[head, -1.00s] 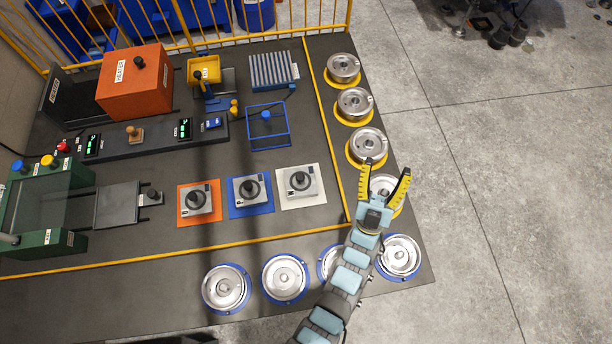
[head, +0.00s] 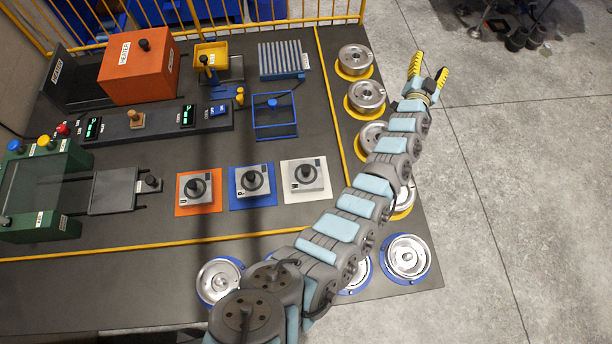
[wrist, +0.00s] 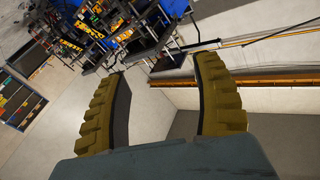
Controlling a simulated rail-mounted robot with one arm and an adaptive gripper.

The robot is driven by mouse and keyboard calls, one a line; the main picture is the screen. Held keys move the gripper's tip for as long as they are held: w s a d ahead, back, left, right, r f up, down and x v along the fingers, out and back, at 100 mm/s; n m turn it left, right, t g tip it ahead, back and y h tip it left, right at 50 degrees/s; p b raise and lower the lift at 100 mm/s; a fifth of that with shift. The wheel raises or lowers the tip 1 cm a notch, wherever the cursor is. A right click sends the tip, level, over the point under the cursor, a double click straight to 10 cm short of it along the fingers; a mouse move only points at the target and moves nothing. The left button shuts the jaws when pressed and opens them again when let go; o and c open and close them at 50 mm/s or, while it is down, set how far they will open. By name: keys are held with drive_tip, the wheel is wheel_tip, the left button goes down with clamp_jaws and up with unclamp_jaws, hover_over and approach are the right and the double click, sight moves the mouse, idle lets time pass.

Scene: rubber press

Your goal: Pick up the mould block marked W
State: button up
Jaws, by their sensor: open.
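Three grey blocks with black knobs sit on coloured pads: one on an orange pad (head: 185,207), one on a blue pad (head: 238,202), one on a white pad (head: 322,193). The blocks are the left one (head: 194,190), the middle one (head: 252,181) and the right one (head: 305,175). Their small labels are too small to read, so I cannot tell which is marked W. My gripper (head: 429,68) is open and empty, beyond the table's right edge over the floor, well apart from the blocks. In the wrist view its two yellow fingers (wrist: 158,70) are spread, with no block between them.
Round metal moulds stand on yellow rings (head: 355,60) along the right edge and blue rings (head: 407,258) along the front. An orange heater (head: 138,68), a green press (head: 35,195) and a blue wire frame (head: 273,117) stand on the table. A yellow fence (head: 290,22) runs behind.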

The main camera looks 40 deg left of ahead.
drive_tip(key=w+m+h+b, duration=0.1)
drive_tip(key=w+m+h, duration=0.1)
drive_tip(key=w+m, duration=0.1)
drive_tip(key=m+g+h+b, duration=0.4)
drive_tip(key=m+g+b, duration=0.4)
drive_tip(key=m+g, duration=0.8)
approach(306, 168)
drive_tip(key=f+b, duration=0.1)
drive_tip(key=f+n+g, duration=0.1)
drive_tip(key=f, duration=0.1)
drive_tip(key=w+f+n+b, duration=0.1)
drive_tip(key=f, duration=0.1)
drive_tip(key=shift+a+f+g+b, duration=0.1)
drive_tip(key=shift+f+g+b, duration=0.2)
drive_tip(key=shift+g, duration=0.1)
drive_tip(key=shift+w+f+b, duration=0.15)
drive_tip(key=shift+f+b, duration=0.15)
drive_tip(key=shift+f, duration=0.6)
drive_tip(key=shift+w+f+b, duration=0.15)
drive_tip(key=shift+f+b, duration=0.1)
drive_tip(key=shift+f, duration=0.7)
drive_tip(key=shift+s+f, duration=0.1)
drive_tip(key=shift+f, duration=0.7)
